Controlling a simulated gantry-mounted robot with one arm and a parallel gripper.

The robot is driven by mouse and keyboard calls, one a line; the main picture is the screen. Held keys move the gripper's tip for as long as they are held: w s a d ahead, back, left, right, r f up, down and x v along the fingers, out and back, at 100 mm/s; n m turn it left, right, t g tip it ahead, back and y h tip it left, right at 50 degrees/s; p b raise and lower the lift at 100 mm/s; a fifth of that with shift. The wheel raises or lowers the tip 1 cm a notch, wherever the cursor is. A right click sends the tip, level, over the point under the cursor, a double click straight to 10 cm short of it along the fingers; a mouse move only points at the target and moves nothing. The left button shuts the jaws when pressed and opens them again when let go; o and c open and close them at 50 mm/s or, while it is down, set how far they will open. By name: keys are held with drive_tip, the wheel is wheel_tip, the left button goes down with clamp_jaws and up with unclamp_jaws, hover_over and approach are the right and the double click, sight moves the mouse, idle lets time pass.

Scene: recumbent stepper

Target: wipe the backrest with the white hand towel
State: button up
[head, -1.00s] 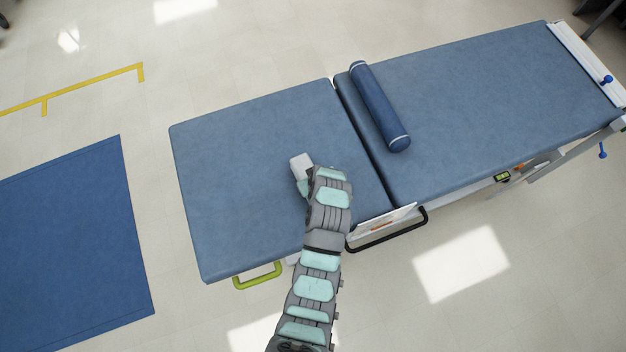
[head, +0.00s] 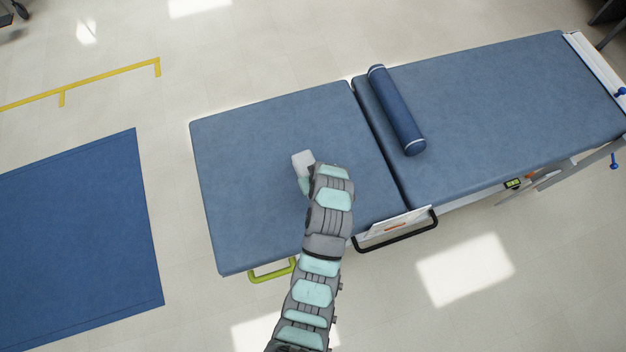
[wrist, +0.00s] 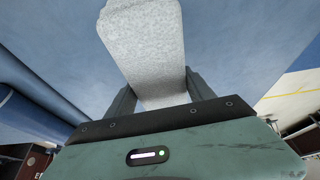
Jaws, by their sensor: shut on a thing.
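The white hand towel (head: 302,160) is a small pale folded pad in the head view, over the shorter left section of the blue padded table. It also shows in the wrist view (wrist: 147,45), held between the two dark fingers. My gripper (wrist: 165,95) is shut on it. The backrest (head: 265,150) is that left blue section, flat and separated by a gap from the longer section. In the head view my arm reaches over its front edge and hides part of it. I cannot tell whether the towel touches the surface.
A dark blue bolster (head: 397,110) lies on the longer section (head: 490,100), right of the gap. A green handle (head: 271,272) and a black handle (head: 400,235) stick out at the front edge. A blue floor mat (head: 75,225) lies to the left.

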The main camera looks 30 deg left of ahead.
drive_tip(key=shift+r+p, duration=0.3)
drive_tip(key=shift+r, duration=1)
drive_tip(key=shift+w, duration=0.1)
